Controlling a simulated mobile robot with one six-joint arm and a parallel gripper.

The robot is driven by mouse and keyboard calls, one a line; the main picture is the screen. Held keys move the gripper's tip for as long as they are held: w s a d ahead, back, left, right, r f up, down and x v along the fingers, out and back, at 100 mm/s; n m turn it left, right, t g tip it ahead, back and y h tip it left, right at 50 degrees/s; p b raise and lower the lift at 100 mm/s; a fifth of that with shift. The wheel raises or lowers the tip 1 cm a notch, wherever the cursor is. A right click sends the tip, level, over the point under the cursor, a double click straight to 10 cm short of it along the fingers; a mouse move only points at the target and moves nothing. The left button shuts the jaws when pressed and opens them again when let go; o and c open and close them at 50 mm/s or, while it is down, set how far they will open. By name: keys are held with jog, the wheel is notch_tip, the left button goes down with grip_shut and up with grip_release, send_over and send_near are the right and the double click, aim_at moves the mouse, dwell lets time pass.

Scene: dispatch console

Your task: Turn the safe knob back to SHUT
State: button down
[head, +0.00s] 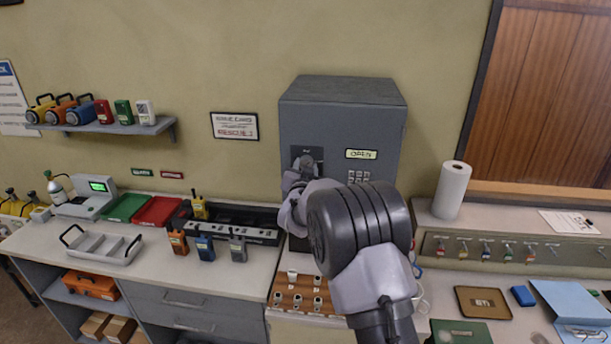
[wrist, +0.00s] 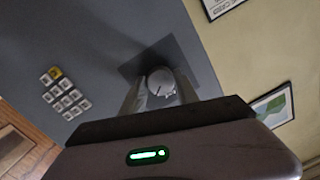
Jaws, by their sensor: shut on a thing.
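The grey safe (head: 340,118) stands against the wall at the back middle, with a lit display reading OPEN (head: 361,154) on its front. The round grey knob (wrist: 160,82) sits on a dark square plate (wrist: 186,53) on the safe's front. My gripper (wrist: 160,92) is shut on the knob, one finger on each side, in the wrist view. In the head view my gripper (head: 304,166) reaches the dark plate, and my wrist hides most of the knob. A dark mark shows on the knob's face, but I cannot read a label by it.
A keypad (head: 358,176) is on the safe front beside the plate. A radio charging rack (head: 238,224) is on the counter to the left. A paper roll (head: 452,190) and a key rail (head: 510,248) are to the right.

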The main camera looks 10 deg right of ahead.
jog(key=n+p, duration=0.1)
jog(key=n, duration=0.3)
jog(key=n+h+p, duration=0.1)
jog(key=n+p, duration=0.1)
jog(key=n, duration=0.3)
jog(key=shift+r+g, duration=0.1)
jog(key=shift+g, duration=0.3)
jog(key=shift+n, duration=0.4)
jog(key=c, duration=0.9)
grip_release()
jog(key=shift+s, duration=0.1)
jog(key=b+v, duration=0.2)
jog(key=v, duration=1.5)
jog(key=shift+a, duration=0.2)
